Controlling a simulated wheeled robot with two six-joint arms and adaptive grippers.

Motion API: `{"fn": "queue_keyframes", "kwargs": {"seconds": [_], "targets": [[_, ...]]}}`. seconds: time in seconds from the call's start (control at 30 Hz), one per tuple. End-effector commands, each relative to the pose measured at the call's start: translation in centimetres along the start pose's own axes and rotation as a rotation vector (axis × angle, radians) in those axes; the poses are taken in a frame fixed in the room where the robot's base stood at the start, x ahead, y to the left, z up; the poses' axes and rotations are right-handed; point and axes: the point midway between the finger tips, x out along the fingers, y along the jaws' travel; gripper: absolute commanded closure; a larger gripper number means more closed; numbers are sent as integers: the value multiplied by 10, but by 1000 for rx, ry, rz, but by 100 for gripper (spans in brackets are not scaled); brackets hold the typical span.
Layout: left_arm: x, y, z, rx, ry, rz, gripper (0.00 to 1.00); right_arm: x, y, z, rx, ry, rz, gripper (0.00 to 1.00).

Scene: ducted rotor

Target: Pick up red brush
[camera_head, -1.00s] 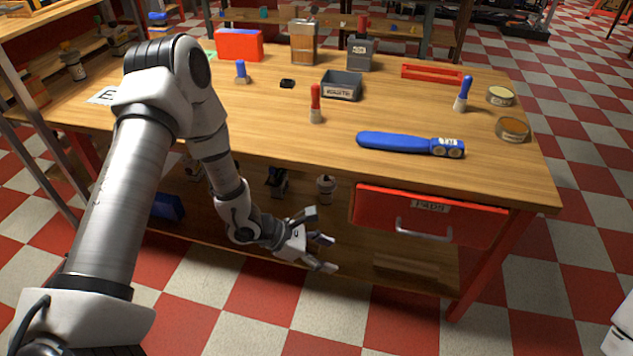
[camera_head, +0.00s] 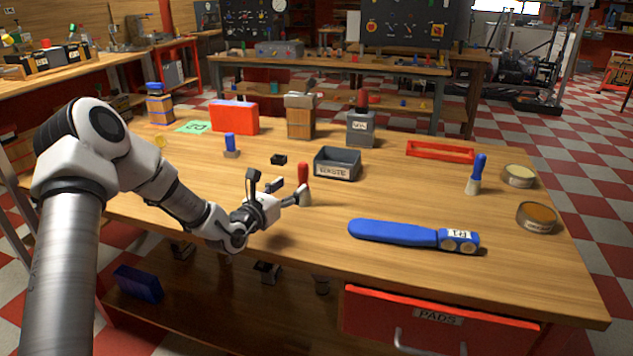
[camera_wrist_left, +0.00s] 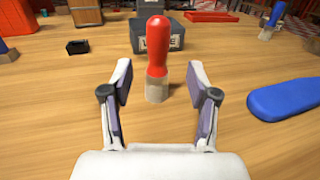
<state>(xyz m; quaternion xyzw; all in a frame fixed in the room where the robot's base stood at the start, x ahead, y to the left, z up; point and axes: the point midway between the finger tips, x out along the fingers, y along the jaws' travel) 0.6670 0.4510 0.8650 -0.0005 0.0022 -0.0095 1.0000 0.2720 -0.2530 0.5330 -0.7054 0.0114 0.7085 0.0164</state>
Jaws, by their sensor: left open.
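The red brush (camera_head: 303,180) stands upright on the wooden workbench, red handle up and pale bristles down. In the left wrist view the red brush (camera_wrist_left: 157,50) stands just beyond the fingertips, centred between them. My left gripper (camera_head: 275,184) is low over the bench, just left of the brush. In the left wrist view my left gripper (camera_wrist_left: 160,85) is open with its fingers spread, and nothing is between its pads. In the head view a fingertip partly overlaps the brush's base. My right gripper is not in view.
A grey labelled bin (camera_head: 337,164) stands behind the brush. A blue paddle-shaped tool (camera_head: 395,232) lies to the right, and a blue brush (camera_head: 476,175) stands farther right. A small black part (camera_head: 279,159) lies behind the gripper. The bench between brush and blue tool is clear.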

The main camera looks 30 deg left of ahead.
Motion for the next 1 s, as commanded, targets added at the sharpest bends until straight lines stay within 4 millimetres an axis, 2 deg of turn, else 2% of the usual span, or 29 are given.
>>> {"fn": "queue_keyframes", "kwargs": {"seconds": [0.47,0.7,0.77,0.8,0.87,0.9,1.0], "targets": [[71,3,-1,4,2,-3,40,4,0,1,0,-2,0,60],[76,3,-1,0,1,-2,40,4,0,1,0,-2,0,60],[76,3,-1,0,2,-2,58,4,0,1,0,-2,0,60],[76,3,-1,0,2,-2,72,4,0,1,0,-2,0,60],[75,3,-1,1,2,-2,93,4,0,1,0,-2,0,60],[75,3,-1,1,2,-3,100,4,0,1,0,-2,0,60],[75,3,-1,1,2,-3,100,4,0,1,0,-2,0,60]]}}
